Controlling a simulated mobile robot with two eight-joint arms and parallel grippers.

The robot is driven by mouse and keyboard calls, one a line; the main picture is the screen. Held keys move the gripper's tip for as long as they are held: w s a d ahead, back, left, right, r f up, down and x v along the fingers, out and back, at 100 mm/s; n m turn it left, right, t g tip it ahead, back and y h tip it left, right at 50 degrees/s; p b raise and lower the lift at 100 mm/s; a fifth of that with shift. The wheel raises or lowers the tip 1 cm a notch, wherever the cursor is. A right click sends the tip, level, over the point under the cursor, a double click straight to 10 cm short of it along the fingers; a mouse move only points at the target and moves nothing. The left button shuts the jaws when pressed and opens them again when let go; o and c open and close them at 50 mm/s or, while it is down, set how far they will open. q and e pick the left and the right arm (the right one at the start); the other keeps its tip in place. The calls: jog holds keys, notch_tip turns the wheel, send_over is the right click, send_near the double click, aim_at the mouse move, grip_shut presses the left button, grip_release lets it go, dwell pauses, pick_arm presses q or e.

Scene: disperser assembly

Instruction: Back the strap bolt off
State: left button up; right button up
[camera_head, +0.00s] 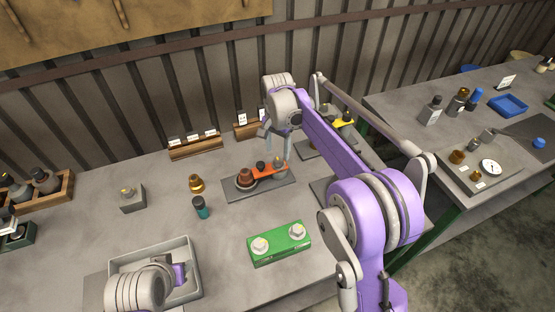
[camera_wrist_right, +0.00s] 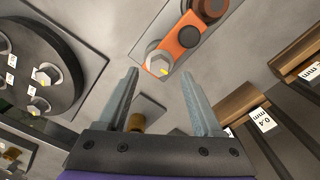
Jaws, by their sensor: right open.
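The orange strap (camera_head: 268,171) lies across parts on a dark plate (camera_head: 237,191) in the middle of the table. In the right wrist view the strap (camera_wrist_right: 186,38) has a silver hex bolt (camera_wrist_right: 158,63) with a yellow mark at its near end. My right gripper (camera_head: 277,147) is open and empty, above the strap's right end. In its wrist view the fingers (camera_wrist_right: 160,74) stand apart, with the bolt beyond the tips and not between them. My left arm's wrist shows at the lower left, over a grey tray (camera_head: 198,289); its fingertips are hidden.
A green block (camera_head: 280,246) with two light knobs stands in front of the plate. A brass part (camera_head: 196,183) and a teal-bodied bottle (camera_head: 201,208) stand left of it. Labelled wooden racks (camera_head: 195,147) line the back. A dark round flange with bolts (camera_wrist_right: 30,62) lies left in the wrist view.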

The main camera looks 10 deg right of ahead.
aim_at(278, 162)
notch_tip(278, 162, down, 5)
jog(key=shift+f, duration=0.1)
dwell(0.3)
grip_shut()
